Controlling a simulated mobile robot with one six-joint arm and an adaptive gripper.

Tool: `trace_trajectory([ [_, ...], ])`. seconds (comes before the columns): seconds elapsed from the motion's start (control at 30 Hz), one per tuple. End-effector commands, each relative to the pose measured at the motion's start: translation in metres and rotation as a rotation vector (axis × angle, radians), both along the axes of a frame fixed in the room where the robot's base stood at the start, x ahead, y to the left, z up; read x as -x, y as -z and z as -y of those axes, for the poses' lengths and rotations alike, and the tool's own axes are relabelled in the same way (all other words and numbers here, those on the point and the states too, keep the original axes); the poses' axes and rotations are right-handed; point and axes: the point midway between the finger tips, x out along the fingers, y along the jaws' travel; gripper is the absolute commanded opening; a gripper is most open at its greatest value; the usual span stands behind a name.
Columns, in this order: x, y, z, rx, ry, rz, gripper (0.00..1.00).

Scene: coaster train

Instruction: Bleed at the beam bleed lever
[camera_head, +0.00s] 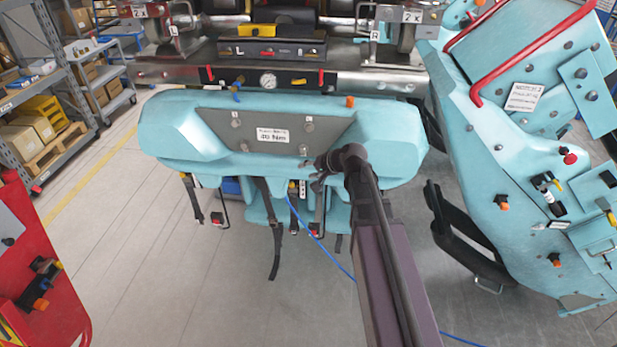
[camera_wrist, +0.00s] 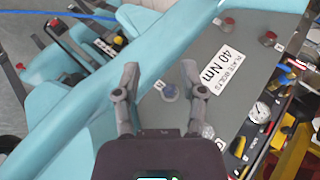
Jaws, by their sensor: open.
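The metal beam (camera_head: 180,75) runs across the back, with a round gauge (camera_head: 268,81) on its face. Small red handles stand on the beam at the left (camera_head: 210,75) and right (camera_head: 320,78), a yellow one (camera_head: 299,82) sits right of the gauge, and a blue one (camera_head: 236,96) hangs below left. I cannot tell which is the bleed lever. The gauge (camera_wrist: 260,112) and a yellow handle (camera_wrist: 240,146) show at the right in the wrist view. My gripper (camera_wrist: 160,70) is open and empty over the turquoise cover, apart from the beam handles.
The turquoise cover (camera_head: 170,130) carries a grey plate with bolts and a "40 Nm" label (camera_head: 272,135). Black straps (camera_head: 265,210) hang below it. A turquoise body (camera_head: 480,170) with red rails stands right.

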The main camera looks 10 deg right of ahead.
Motion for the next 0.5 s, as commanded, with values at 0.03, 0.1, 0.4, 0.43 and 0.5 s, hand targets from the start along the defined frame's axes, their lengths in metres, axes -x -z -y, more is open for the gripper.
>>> trace_trajectory([
  [0.03,0.0025,0.0037,-0.0009,0.007,-0.006,-0.003,0.53],
  [0.1,0.0044,0.0059,-0.0013,0.017,-0.011,-0.007,0.53],
  [0.4,0.0061,0.0076,-0.0018,0.025,-0.018,-0.012,0.53],
  [0.43,0.0061,0.0075,-0.0017,0.025,-0.018,-0.012,0.53],
  [0.5,0.0061,0.0075,-0.0017,0.025,-0.018,-0.012,0.53],
])
